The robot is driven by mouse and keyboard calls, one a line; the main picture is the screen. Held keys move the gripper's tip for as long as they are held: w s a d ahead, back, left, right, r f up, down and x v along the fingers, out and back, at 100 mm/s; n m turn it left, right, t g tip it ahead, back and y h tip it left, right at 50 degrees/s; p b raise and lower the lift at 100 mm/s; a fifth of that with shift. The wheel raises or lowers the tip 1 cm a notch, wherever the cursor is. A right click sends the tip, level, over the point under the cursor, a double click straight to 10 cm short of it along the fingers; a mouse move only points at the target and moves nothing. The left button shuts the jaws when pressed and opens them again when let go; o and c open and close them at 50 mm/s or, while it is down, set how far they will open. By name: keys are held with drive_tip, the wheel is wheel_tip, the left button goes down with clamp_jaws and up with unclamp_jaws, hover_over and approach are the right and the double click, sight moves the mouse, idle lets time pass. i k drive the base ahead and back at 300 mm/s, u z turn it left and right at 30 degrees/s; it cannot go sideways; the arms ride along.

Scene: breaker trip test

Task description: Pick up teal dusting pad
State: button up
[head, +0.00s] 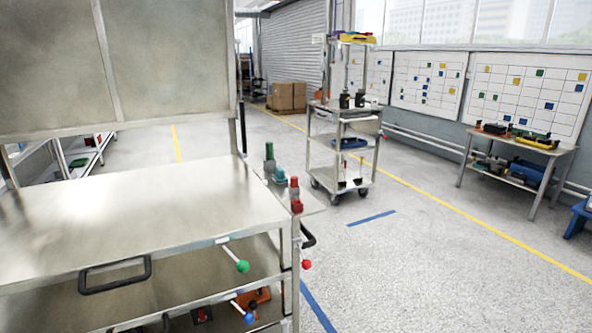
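No thing in the head view is clearly a teal dusting pad. A small teal item (279,175) stands on the side ledge of the steel cart (150,205), between a dark green upright piece (269,155) and a red one (294,188). It is too small to tell what it is. My gripper is not in view.
The cart fills the left side, with a black handle (115,275) and levers with green (242,267) and red balls. A tall trolley (342,140) stands further back. A table (515,150) with tools is at the right wall. Open floor (430,260) lies between.

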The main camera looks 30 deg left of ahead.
sight(280, 179)
drive_tip(key=u, duration=0.35)
drive_tip(key=i, duration=1)
drive_tip(key=u, duration=0.95)
drive_tip(key=i, duration=0.6)
drive_tip(key=u, duration=0.4)
drive_tip(key=k, duration=0.85)
drive_tip(key=u, duration=0.2)
drive_tip(key=i, duration=0.85)
drive_tip(key=z, duration=0.05)
